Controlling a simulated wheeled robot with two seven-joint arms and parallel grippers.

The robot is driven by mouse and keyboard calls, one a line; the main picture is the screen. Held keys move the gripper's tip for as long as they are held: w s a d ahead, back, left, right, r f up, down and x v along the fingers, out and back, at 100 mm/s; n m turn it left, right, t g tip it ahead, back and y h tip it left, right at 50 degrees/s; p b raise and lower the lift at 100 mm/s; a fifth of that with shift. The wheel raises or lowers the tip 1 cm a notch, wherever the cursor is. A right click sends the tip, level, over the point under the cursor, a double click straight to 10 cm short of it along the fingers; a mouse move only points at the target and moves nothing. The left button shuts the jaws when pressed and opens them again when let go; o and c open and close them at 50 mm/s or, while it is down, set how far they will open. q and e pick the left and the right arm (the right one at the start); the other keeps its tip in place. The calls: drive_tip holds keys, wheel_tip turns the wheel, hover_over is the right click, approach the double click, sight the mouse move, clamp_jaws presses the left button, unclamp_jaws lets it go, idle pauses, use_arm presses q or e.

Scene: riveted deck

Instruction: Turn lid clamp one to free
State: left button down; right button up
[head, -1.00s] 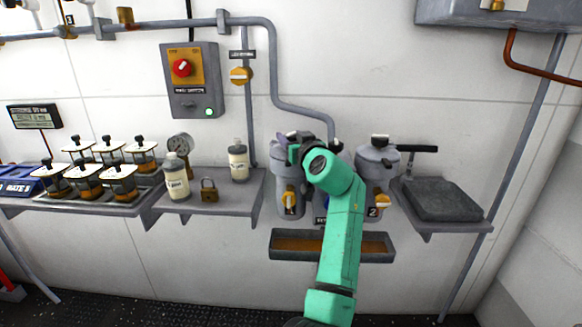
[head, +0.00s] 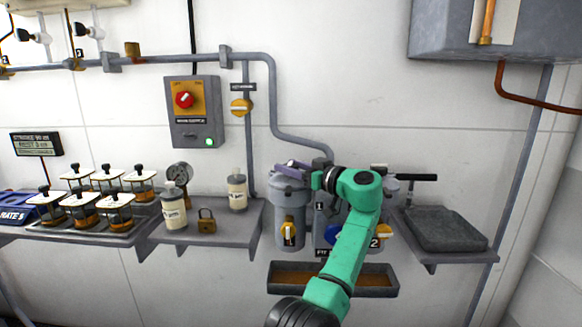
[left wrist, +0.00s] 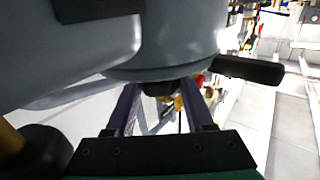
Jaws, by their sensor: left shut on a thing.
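Two grey lidded canisters stand side by side on the wall. The clamp's angle is hard to tell. My right gripper is not in view.
A drip tray (head: 281,279) hangs below the canisters. A dark flat plate (head: 440,230) sits on a bracket at right. A bent pipe (head: 270,95) runs down behind the canisters.

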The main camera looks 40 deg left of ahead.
use_arm(q)
drive_tip(key=shift+c, duration=1.3)
unclamp_jaws()
drive_tip(key=shift+s, duration=0.1)
drive_tip(key=shift+f, duration=0.1)
